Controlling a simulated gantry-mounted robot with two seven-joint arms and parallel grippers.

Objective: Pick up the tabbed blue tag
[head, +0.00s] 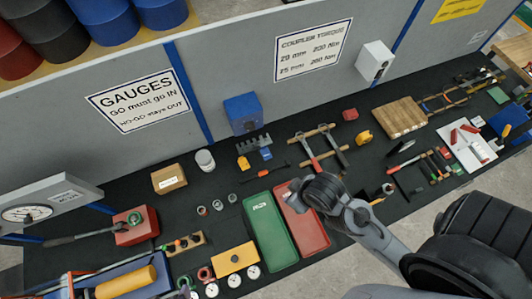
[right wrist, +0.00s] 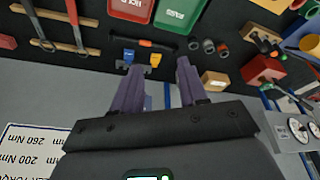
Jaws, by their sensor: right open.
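A small blue tag (head: 266,153) lies on the black table below a grey comb-like rack in the head view, right of a yellow tag (head: 243,163). In the right wrist view the blue tag (right wrist: 129,57) shows just beyond the left fingertip, with the yellow tag (right wrist: 154,60) beside it. Its tab is too small to make out. My right gripper (right wrist: 158,67) is open and empty, its two fingers apart; in the head view my right gripper (head: 294,187) is above the table near the red tray, right of and below the blue tag. My left gripper is not in view.
The grey rack (head: 254,144) stands behind the tags. A dark bar with an orange end (right wrist: 158,45) lies close by. Green tray (head: 268,230) and red tray (head: 303,222) lie in front. A blue box (head: 243,113) stands against the wall. Wooden bars with tools (head: 315,150) lie right.

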